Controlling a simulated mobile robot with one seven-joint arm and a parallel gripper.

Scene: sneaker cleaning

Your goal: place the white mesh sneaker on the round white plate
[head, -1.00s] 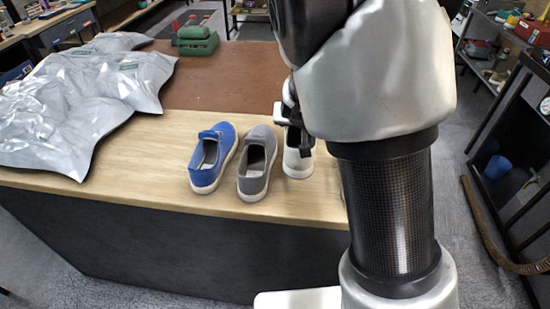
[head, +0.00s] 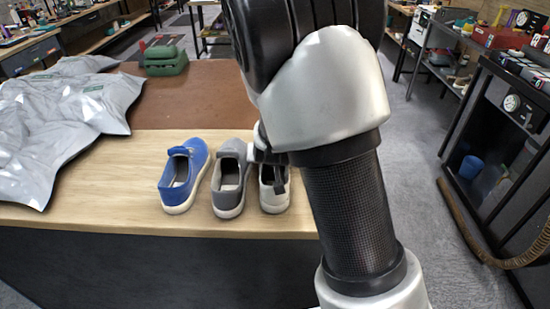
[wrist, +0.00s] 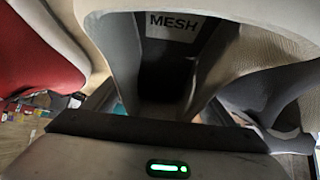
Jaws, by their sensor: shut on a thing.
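The white mesh sneaker (head: 274,200) is at the right end of a row of shoes by the table's front edge, heel toward me. My gripper (head: 270,165) is shut on its upper part. My arm hides much of the sneaker's far side. I cannot tell whether its sole touches the table. In the wrist view the sneaker (wrist: 215,55) fills the middle, with a MESH label inside it. The round white plate does not show in either view.
A grey shoe (head: 230,185) stands close left of the sneaker, then a blue shoe (head: 183,178). A red shoe (wrist: 40,60) is at the wrist view's left. Crumpled silver sheeting (head: 60,110) covers the table's left; a green case (head: 164,60) stands at the back.

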